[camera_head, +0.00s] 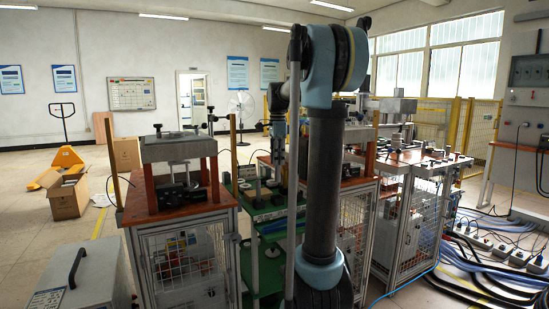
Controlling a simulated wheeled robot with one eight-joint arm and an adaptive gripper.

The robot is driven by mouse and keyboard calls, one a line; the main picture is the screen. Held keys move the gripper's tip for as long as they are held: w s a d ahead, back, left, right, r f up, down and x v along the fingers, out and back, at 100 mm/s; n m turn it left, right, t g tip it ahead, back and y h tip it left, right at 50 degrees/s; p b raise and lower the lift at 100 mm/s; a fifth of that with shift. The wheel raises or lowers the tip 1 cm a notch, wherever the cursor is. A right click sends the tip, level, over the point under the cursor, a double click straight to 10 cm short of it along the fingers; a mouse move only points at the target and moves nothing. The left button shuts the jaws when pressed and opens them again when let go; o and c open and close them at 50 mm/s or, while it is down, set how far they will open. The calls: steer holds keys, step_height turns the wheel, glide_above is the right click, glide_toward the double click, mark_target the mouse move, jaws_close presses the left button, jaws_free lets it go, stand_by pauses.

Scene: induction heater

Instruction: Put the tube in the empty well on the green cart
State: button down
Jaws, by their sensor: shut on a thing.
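The green cart (262,214) stands between two wooden-topped machines, in the middle of the view and partly behind my arm. Small light round parts and dark fittings sit on its top. My arm rises in front of the camera, bends at the top and comes down on the far side. My gripper (278,168) appears small and dark over the back of the cart, partly covered by the thin grey pole. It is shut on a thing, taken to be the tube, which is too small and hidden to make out. The empty well cannot be picked out.
A press on a wooden-topped caged stand (178,212) is close on the cart's left. Another caged stand (355,225) is on its right, behind my arm. A grey box with a handle (85,275) is front left. Cables (490,270) cover the right floor.

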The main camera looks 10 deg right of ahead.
mark_target(277, 181)
steer(key=shift+w+f, duration=0.2)
steer(key=shift+f, duration=3)
steer(key=shift+s+f, duration=0.1)
steer(key=shift+f, duration=1.7)
steer(key=c, duration=1.4)
jaws_free()
step_height(277, 181, up, 12)
